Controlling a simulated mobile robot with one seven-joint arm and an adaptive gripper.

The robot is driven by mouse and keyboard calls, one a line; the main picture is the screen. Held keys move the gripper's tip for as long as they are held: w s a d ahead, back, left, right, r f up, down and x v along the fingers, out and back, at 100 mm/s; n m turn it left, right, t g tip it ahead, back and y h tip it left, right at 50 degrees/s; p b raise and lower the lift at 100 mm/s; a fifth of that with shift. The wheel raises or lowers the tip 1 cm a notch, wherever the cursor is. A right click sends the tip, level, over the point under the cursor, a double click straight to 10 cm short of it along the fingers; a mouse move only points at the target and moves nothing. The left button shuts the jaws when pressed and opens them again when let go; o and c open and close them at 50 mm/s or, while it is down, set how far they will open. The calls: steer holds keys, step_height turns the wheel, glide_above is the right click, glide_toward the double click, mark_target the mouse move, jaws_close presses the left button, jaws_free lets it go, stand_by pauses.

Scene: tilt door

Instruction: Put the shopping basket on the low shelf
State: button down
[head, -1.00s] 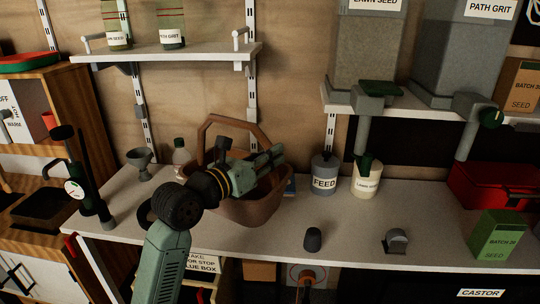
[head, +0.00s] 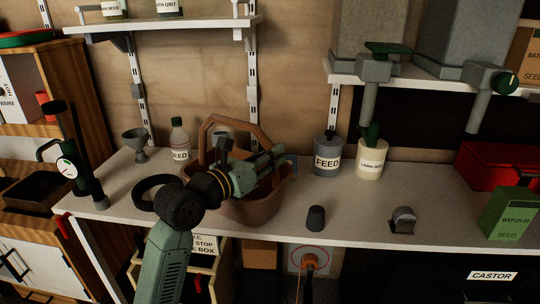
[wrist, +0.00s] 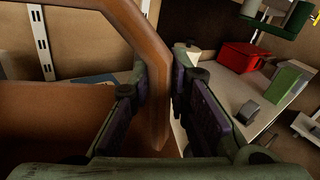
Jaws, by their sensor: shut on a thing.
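The brown shopping basket (head: 246,207) with its arched handle (head: 206,132) is at the front part of the grey-white bench in the head view. My gripper (head: 274,155) reaches over it from the front left. In the wrist view my gripper (wrist: 158,105) has its two pads shut on one side of the handle (wrist: 122,32); the basket body (wrist: 55,120) is at lower left. I cannot tell whether the basket's bottom touches the bench. A white wall shelf (head: 185,27) is at upper left and another shelf (head: 345,81) at right; which is the low shelf is unclear.
The bench (head: 350,215) also bears a feed jar (head: 328,157), a cream pot (head: 371,158), a bottle (head: 180,140), a funnel (head: 136,143), a black ring (head: 155,190), a dark knob (head: 315,217) and a green box (head: 508,212). A red case (head: 495,167) is at right. Boxes stand beneath.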

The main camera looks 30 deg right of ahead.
steer(key=shift+f+b, duration=0.3)
steer(key=c, duration=1.4)
jaws_free()
steer(key=shift+c, duration=0.2)
steer(key=o, duration=0.3)
steer(key=shift+o, duration=0.2)
steer(key=v, duration=1.2)
